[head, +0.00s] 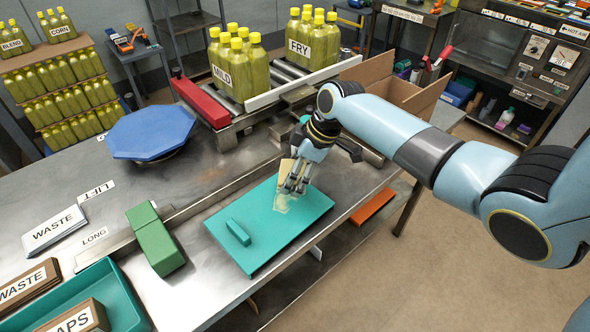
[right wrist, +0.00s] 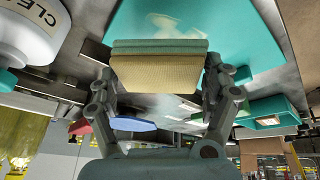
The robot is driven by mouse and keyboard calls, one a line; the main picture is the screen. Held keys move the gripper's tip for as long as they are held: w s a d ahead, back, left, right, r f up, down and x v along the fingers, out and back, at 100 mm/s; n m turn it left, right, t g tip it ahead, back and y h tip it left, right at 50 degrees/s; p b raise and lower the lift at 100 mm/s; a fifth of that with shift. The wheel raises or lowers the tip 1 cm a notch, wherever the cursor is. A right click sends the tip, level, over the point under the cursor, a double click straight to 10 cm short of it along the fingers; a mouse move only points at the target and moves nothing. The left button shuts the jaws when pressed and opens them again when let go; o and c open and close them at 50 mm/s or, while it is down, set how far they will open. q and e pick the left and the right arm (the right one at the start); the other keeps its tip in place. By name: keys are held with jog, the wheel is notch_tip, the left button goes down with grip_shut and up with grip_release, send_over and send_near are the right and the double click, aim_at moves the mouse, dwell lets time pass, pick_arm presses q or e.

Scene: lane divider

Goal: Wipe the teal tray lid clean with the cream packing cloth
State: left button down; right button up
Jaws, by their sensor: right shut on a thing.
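The teal tray lid (head: 262,245) lies flat on the steel table, with a raised teal handle (head: 238,232) near its left end. A pale smear (head: 282,205) shows on the lid just below my right gripper; pale patches also show on the lid in the right wrist view (right wrist: 205,15). My right gripper (head: 293,186) is over the lid's far part, shut on the cream packing cloth (right wrist: 160,71). The cloth is a folded cream pad with a greenish edge. I cannot tell whether it touches the lid. My left gripper is not in view.
A green block (head: 155,240) and a metal divider rail stand left of the lid. A blue octagonal plate (head: 152,132) lies farther back. Yellow bottles (head: 232,70) stand behind on rollers. A white bottle (right wrist: 30,35) is close in the right wrist view. An orange bar (head: 372,206) lies at right.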

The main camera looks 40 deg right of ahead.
aim_at(287, 171)
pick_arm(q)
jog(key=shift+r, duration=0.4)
pick_arm(e)
jog(key=shift+r, duration=0.4)
jog(key=shift+r+p, duration=0.6)
jog(key=shift+r, duration=0.9)
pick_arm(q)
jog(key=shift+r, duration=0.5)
